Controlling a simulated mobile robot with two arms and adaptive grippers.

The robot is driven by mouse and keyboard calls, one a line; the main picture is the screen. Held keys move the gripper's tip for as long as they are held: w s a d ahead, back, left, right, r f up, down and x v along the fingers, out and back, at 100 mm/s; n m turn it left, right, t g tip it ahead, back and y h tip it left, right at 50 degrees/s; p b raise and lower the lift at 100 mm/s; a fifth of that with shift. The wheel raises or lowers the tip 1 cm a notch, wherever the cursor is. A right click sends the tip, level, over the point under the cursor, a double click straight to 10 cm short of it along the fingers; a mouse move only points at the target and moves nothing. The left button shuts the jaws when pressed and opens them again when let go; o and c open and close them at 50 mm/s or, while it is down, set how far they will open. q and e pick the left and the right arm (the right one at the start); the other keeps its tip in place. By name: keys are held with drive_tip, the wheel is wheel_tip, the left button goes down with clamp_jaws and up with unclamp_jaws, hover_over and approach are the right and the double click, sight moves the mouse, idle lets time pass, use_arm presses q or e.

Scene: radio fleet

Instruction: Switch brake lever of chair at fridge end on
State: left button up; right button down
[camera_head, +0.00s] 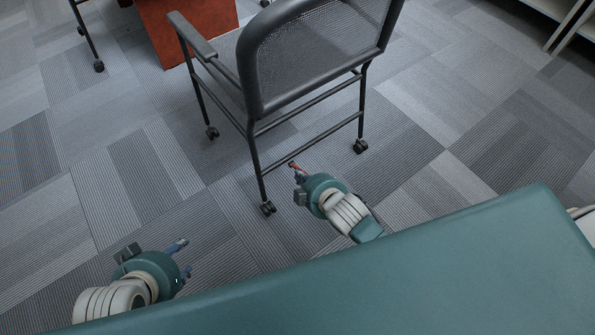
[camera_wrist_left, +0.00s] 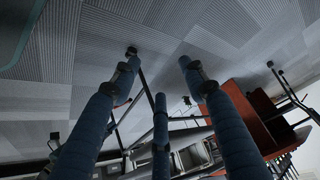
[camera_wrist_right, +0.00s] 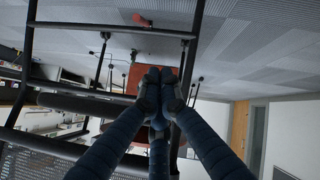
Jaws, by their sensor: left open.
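A black mesh chair (camera_head: 310,55) on casters stands with its back toward me at the top centre of the head view. A small red lever (camera_head: 292,164) sits at its low rear crossbar; it also shows in the right wrist view (camera_wrist_right: 141,19). Whether the lever is on or off I cannot tell. My right gripper (camera_head: 298,176) is close beside the lever in the head view; its fingertips (camera_wrist_right: 154,82) are together with nothing seen between them. Contact is unclear. My left gripper (camera_head: 183,258) is open and empty, apart from the chair at lower left.
A reddish-brown desk panel (camera_head: 190,27) stands beyond the chair. White shelving (camera_head: 565,20) is at the far right. My green body fills the bottom right. Carpet (camera_head: 110,190) left of the chair is clear.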

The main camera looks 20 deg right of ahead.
use_arm(q)
drive_tip(key=w+d+r+t+h+b, duration=0.25)
drive_tip(key=w+d+r+t, duration=0.25)
drive_tip(key=w+r+t, duration=0.5)
wheel_tip(320, 180, up, 19)
drive_tip(key=w+d+m+t+h+b, duration=0.1)
drive_tip(key=w+d+t+h+b, duration=0.1)
drive_tip(key=t, duration=0.4)
drive_tip(key=shift+w+f+h+b, duration=0.15)
drive_tip(key=shift+w+h+b, duration=0.2)
drive_tip(key=shift+b, duration=0.5)
use_arm(e)
drive_tip(key=w+d+f, duration=0.1)
drive_tip(key=w+f, duration=0.6)
drive_tip(key=f, duration=0.2)
drive_tip(key=shift+d, duration=0.15)
drive_tip(key=shift+f, duration=0.15)
